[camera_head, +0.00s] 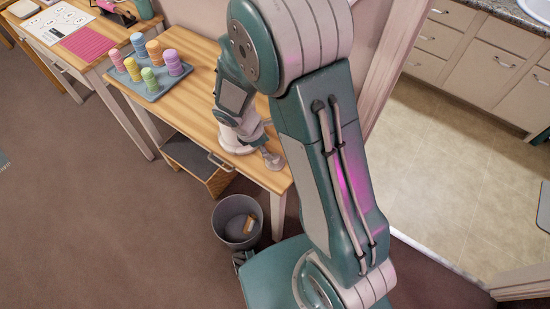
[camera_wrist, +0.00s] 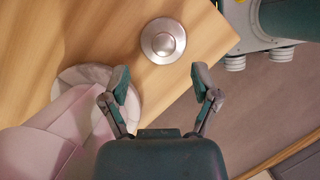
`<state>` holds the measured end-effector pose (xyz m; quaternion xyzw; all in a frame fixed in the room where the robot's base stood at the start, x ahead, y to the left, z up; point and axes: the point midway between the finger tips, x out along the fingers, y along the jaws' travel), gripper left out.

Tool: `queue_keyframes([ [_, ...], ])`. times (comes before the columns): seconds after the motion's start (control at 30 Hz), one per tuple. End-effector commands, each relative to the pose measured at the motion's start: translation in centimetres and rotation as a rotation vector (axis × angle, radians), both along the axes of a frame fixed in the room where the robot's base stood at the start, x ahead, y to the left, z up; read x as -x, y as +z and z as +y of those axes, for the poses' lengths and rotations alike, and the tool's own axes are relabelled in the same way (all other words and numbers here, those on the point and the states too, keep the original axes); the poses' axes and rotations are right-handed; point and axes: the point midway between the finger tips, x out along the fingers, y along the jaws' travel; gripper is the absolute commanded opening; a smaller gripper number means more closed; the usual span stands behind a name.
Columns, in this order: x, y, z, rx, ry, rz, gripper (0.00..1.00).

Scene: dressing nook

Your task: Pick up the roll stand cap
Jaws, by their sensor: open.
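A round silver metal piece with a raised domed centre, which looks like the roll stand cap (camera_wrist: 163,41), lies on the wooden table (camera_wrist: 215,35) near its edge in the wrist view. My gripper (camera_wrist: 160,80) is open and empty, its two fingers spread apart. The cap appears just beyond the fingertips, roughly centred between them and not touched. In the head view my gripper (camera_head: 272,158) points down over the table's near right corner.
A tray (camera_head: 152,88) of coloured stacks stands farther back on the table. A grey bin (camera_head: 225,222) stands on the floor below.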

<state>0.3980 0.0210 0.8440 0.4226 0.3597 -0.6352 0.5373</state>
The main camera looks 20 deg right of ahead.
Motion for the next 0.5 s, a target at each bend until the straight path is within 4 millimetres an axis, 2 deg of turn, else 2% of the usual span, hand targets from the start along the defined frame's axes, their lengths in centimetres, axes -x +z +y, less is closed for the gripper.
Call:
queue_keyframes([
  [0.17, 0.3, -1.5, -0.7, 0.000, -0.002, 0.002, 0.79],
  [0.33, 0.7, -4.0, -1.8, -0.001, -0.002, 0.002, 0.79],
  [0.5, 0.8, -5.1, -2.1, -0.002, -0.002, -0.001, 0.79],
])
